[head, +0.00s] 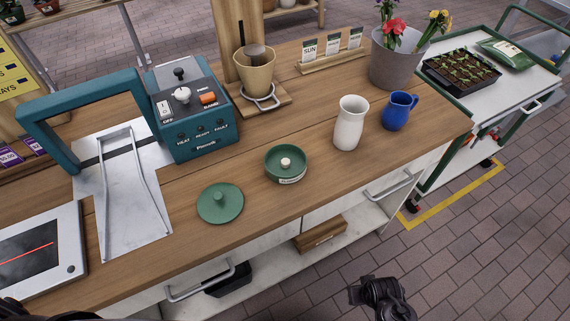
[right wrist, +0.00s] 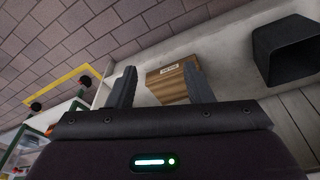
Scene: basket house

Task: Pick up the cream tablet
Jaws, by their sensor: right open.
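The cream tablet (head: 286,162) sits inside a round green dish (head: 286,175) with a label on its front, on the wooden counter in the head view. A green lid (head: 220,203) with a knob lies on the counter to the left of the dish. My right gripper (head: 380,296) is in front of the counter, low at the bottom of the head view, apart from the dish. In the right wrist view its two fingers (right wrist: 160,88) are spread with nothing between them. My left gripper is not in view.
A white vase (head: 350,123) and a blue jug (head: 398,111) stand to the right of the dish. A teal sealing machine (head: 190,115) stands at the left back. A wooden box (right wrist: 167,85) and a black bin (right wrist: 288,50) are on the lower shelf.

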